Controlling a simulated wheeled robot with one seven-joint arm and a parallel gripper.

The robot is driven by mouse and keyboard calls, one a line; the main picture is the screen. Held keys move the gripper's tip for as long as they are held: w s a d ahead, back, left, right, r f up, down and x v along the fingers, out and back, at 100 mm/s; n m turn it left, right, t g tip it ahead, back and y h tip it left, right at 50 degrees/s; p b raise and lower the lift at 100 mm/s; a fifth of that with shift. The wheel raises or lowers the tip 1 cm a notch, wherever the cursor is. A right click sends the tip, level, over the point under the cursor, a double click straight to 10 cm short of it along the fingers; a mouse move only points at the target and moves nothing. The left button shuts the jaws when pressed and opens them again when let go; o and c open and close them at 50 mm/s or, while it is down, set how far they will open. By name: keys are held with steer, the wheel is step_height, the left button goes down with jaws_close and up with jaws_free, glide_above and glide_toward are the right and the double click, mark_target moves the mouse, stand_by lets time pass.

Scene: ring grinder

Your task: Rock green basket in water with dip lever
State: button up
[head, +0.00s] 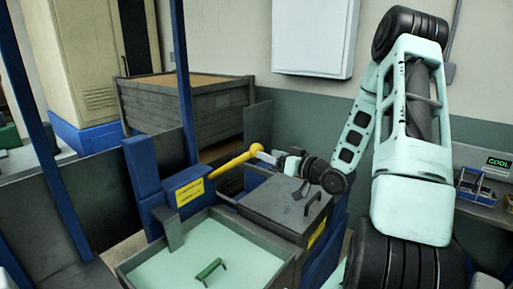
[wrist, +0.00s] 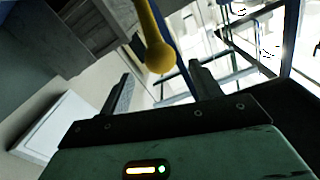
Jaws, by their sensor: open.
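The dip lever (head: 236,161) is a yellow rod sloping up to the right from a blue bracket with a yellow label. Its rounded end (wrist: 158,57) shows in the wrist view between the tips of my gripper (wrist: 159,70). The fingers are wide apart with gaps on both sides of the lever end. In the head view my gripper (head: 268,157) is at the lever's upper end; I cannot tell whether they touch. A green handle (head: 209,268), seemingly the basket's, stands out of the pale green water (head: 172,268) in the grey tank; the basket's body is hidden.
A grey box (head: 270,205) with a dark handle on its lid stands under my arm, right of the bracket. Blue posts (head: 185,75) rise at the left. A large grey bin (head: 180,105) stands behind. A "COOL" display (head: 497,162) is at the right.

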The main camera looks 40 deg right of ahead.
mark_target(256, 150)
steer(key=w, duration=0.2)
steer(key=w+p, duration=0.1)
steer(key=w, duration=0.3)
steer(key=shift+w+a+p, duration=0.2)
steer(key=shift+a+p, duration=0.2)
